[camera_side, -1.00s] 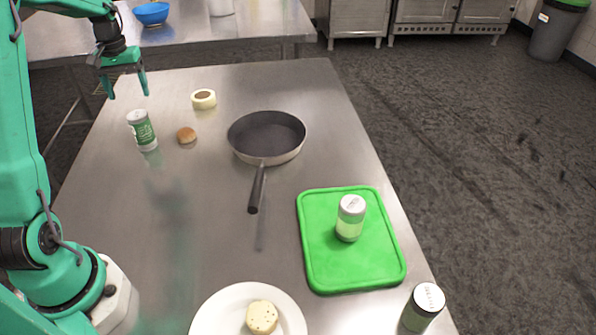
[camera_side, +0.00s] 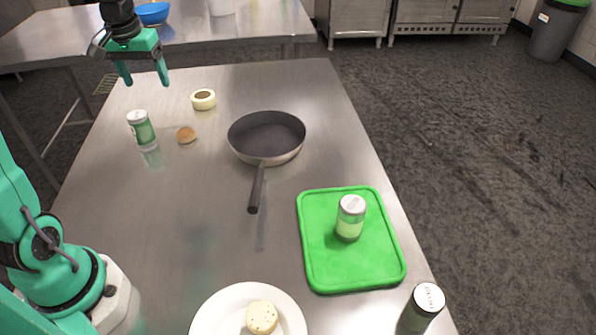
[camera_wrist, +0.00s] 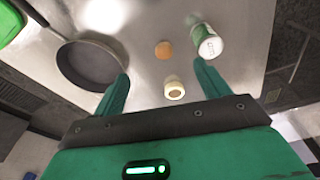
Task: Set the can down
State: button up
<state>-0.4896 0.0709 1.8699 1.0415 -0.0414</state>
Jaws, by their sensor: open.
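A green-and-white can (camera_side: 146,133) stands upright on the steel table at the far left; the wrist view shows it too (camera_wrist: 209,46). A second can with a grey lid (camera_side: 350,218) stands on the green cutting board (camera_side: 318,270). A third, dark can with a pale lid (camera_side: 424,305) stands at the front right and is cut off by the frame. My gripper (camera_side: 145,82) is open and empty, raised near the table's far left end. Its two fingers are apart in the wrist view (camera_wrist: 161,75), with no can between their tips.
A black pan (camera_side: 266,135) sits mid-table with its handle toward the front. A small bun (camera_side: 186,135) and a pale round item with a brown centre (camera_side: 203,99) lie near the green-and-white can. A white plate (camera_side: 215,312) holds a speckled round item (camera_side: 262,317). The left-centre table is clear.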

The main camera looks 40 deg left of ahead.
jog(key=s+d+m+t, duration=0.2)
jog(key=s+d+m, duration=0.1)
jog(key=s+d, duration=0.4)
jog(key=s+d+r+m+t, duration=0.1)
jog(key=s+d+m+t, duration=0.1)
jog(key=s+d, duration=0.5)
jog(key=d+m, duration=0.1)
jog(key=d, duration=0.4)
jog(key=shift+d+r+h, duration=0.2)
jog(key=shift+r+h, duration=0.1)
jog(key=shift+h, duration=0.1)
